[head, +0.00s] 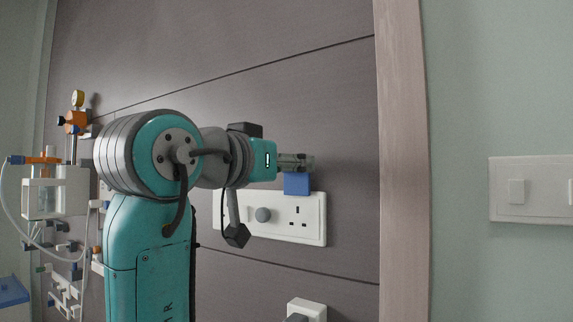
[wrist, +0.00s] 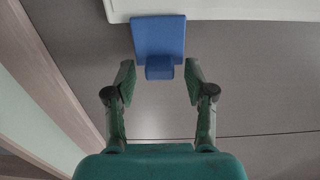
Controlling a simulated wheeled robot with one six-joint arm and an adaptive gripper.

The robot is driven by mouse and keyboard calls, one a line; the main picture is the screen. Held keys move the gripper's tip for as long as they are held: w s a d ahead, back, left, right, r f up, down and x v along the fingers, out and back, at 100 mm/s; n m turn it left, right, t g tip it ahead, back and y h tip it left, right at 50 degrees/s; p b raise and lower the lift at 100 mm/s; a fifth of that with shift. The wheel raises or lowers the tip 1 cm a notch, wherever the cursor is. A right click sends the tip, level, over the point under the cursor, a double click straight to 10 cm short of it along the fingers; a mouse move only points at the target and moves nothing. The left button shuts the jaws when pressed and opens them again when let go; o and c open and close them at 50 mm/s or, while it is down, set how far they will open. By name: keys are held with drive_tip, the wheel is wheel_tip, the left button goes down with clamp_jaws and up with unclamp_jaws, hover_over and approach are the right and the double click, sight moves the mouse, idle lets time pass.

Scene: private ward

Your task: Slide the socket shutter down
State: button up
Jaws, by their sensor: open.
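The blue socket shutter (head: 297,183) sits at the top edge of the white socket panel (head: 312,235) on the wall, above the socket holes. In the wrist view the blue shutter (wrist: 158,40) shows as a flat plate with a small block-shaped tab (wrist: 159,68) sticking out. My gripper (wrist: 158,80) is open, with one finger on each side of the tab and a gap on both sides. In the head view my gripper (head: 305,163) is at the shutter's upper edge, and its fingers partly hide it.
A second white fitting (head: 307,309) is lower down. A wooden post (head: 400,150) stands to the right, with a light switch (head: 516,190) beyond. Medical gas equipment (head: 55,190) with tubing hangs at the left.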

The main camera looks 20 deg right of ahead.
sight(298, 205)
clamp_jaws()
drive_tip(key=shift+f, duration=0.1)
wheel_tip(298, 205, down, 6)
drive_tip(key=shift+f, duration=0.25)
idle(0.4)
unclamp_jaws()
drive_tip(key=v, duration=1.2)
